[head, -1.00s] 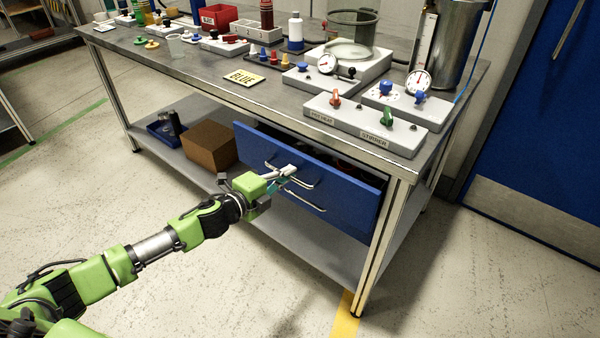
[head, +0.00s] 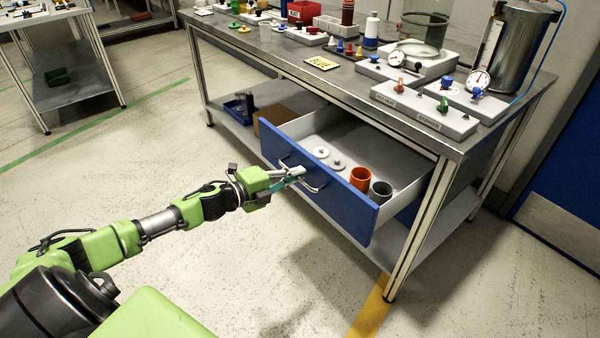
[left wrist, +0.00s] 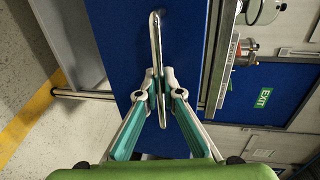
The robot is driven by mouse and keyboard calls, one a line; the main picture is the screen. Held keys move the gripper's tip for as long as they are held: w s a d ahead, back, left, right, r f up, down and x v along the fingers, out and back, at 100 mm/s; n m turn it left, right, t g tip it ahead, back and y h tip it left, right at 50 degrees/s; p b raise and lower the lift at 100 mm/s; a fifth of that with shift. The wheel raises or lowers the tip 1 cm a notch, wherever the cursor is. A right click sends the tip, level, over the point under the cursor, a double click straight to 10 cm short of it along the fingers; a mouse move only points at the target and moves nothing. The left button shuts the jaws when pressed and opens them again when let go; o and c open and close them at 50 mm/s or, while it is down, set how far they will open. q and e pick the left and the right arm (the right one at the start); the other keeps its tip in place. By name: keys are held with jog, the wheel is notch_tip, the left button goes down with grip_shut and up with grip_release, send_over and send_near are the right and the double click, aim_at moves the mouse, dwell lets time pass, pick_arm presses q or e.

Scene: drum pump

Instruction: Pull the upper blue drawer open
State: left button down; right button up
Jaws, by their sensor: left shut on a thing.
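The upper blue drawer (head: 325,188) stands pulled out of the bench in the head view, its white inside showing. In it lie two pale discs (head: 329,158), an orange cup (head: 361,178) and a dark grey cup (head: 381,192). My left gripper (head: 297,173) is at the drawer front, shut on the bar handle (head: 312,187). In the left wrist view the fingers (left wrist: 158,88) close around the metal handle (left wrist: 156,45) against the blue front (left wrist: 120,40). The lower drawer is mostly hidden behind the open one. My right gripper is not in view.
A bench leg (head: 415,230) stands right of the drawer. The floor in front (head: 290,270) is clear.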

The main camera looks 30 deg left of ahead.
pick_arm(q)
jog(key=shift+s, duration=0.1)
dwell(0.3)
jog(key=c, duration=2.5)
grip_release()
jog(key=shift+a, duration=0.1)
jog(key=shift+v, duration=5.95)
